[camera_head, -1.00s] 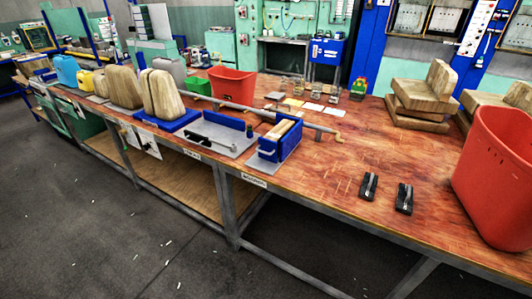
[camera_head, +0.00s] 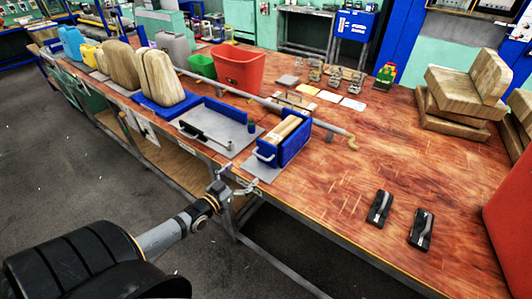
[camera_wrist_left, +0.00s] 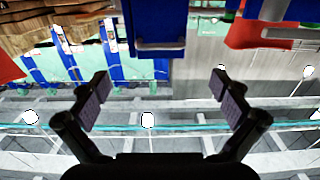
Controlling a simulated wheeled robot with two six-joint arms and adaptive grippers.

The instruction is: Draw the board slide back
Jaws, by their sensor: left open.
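The board slide is a blue open-topped tray (camera_head: 293,152) holding pale wooden boards (camera_head: 284,129), on a grey plate (camera_head: 262,173) at the bench's front edge. A light handle (camera_head: 264,156) sticks out of its near-left end. In the left wrist view a blue block with a handle bar (camera_wrist_left: 160,46) shows at top centre. My left gripper (camera_head: 246,187) is in front of and just below the slide's handle end, apart from it. In the left wrist view its fingers (camera_wrist_left: 160,88) are spread wide with nothing between them. My right gripper is not in view.
Left of the slide is a grey plate with a black lever clamp (camera_head: 205,137). A metal rod (camera_head: 275,104) with a brass crank runs behind. Two black clips (camera_head: 379,208) lie to the right. A red bin (camera_head: 237,68) stands behind. The bench's right middle is clear.

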